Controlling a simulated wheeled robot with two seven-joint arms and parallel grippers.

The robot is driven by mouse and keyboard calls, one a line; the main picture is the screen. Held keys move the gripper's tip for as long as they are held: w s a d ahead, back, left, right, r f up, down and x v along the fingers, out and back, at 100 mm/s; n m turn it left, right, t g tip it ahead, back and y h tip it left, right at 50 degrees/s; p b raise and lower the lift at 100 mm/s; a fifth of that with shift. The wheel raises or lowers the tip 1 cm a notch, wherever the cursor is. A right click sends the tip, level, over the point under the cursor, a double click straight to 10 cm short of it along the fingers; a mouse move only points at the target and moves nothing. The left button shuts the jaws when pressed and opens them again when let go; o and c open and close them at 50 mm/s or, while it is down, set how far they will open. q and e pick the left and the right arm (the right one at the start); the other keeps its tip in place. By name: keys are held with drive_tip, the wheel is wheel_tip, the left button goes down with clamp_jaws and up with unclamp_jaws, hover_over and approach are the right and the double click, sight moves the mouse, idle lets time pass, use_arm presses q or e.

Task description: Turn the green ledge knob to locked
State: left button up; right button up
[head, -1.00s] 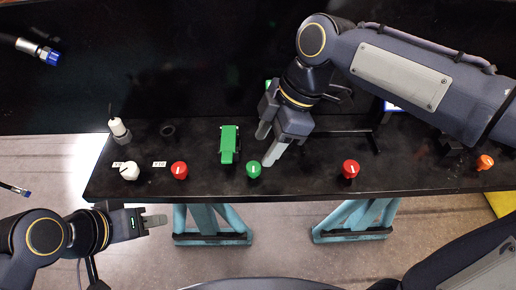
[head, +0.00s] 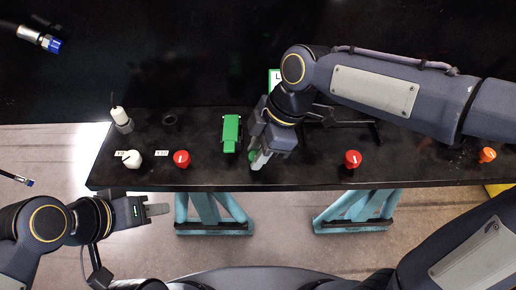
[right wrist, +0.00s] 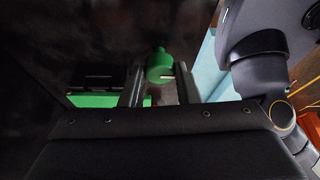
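The green knob (head: 253,156) is on the front part of the black ledge (head: 320,176), partly hidden by my right gripper (head: 260,160). In the right wrist view the green knob (right wrist: 159,66) stands at the fingertips, between the two fingers of my right gripper (right wrist: 158,75). A gap shows beside the knob, so the fingers look open and not clamped on it. A short white mark shows on the knob's near side. My left gripper (head: 157,209) is off the ledge at the lower left, seen edge-on and empty.
Red knobs (head: 181,158) (head: 353,159), a white knob (head: 132,159) and an orange knob (head: 487,155) line the ledge. A green block (head: 231,133) stands just left of the green knob. A blue-tipped hose (head: 50,43) hangs at upper left. Teal trestles (head: 210,212) support the ledge.

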drive_tip(key=shift+c, duration=1.2)
drive_tip(key=shift+m, duration=0.3)
drive_tip(key=shift+m+t+b, duration=0.4)
drive_tip(key=shift+m+b, duration=0.05)
drive_tip(key=shift+m, duration=0.35)
drive_tip(key=m+t, duration=0.1)
drive_tip(key=m, duration=0.2)
drive_tip(key=shift+s+m+b, duration=0.15)
drive_tip(key=shift+m+b, duration=0.15)
drive_tip(key=shift+b, duration=0.1)
drive_tip(key=m+t+b, duration=0.1)
drive_tip(key=m, duration=0.2)
drive_tip(key=shift+a+m+t+h, duration=0.1)
drive_tip(key=shift+m+t+h, duration=0.2)
drive_tip(key=shift+h, duration=0.1)
drive_tip(key=m+t+h+b, duration=0.1)
drive_tip(key=m, duration=0.3)
drive_tip(key=shift+s+a+m, duration=0.1)
drive_tip(key=shift+m, duration=0.2)
drive_tip(key=shift+m+t+h+b, duration=0.4)
drive_tip(key=shift+m+h+b, duration=0.5)
drive_tip(key=shift+m, duration=1)
